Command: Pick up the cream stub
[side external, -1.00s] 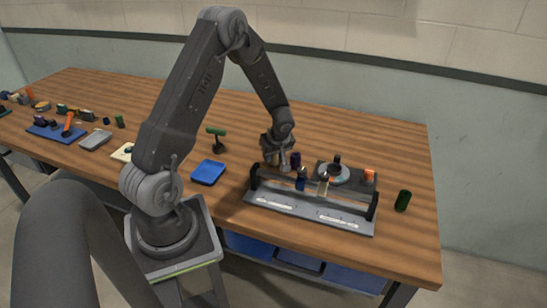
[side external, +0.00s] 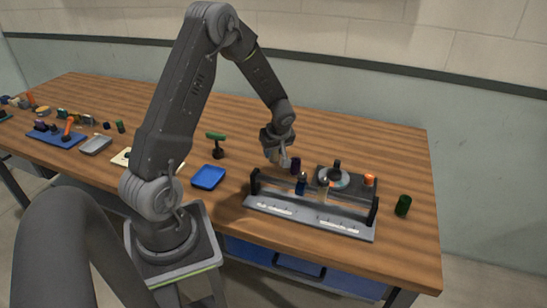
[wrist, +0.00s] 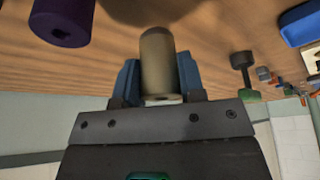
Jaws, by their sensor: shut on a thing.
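My gripper (wrist: 158,78) is shut on the cream stub (wrist: 158,62), a dull tan cylinder held upright between its two blue fingers in the wrist view. In the side view my gripper (side external: 279,160) is above the wooden table, behind the left end of the grey roller rack. The stub is mostly hidden by the gripper there, and its height above the table is hard to tell.
A purple cylinder (side external: 295,166) stands close to the right of my gripper. The grey rack (side external: 310,216) has black end posts. A dark plate with a ring (side external: 332,178), a green cylinder (side external: 403,205) and a blue tray (side external: 208,177) are nearby.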

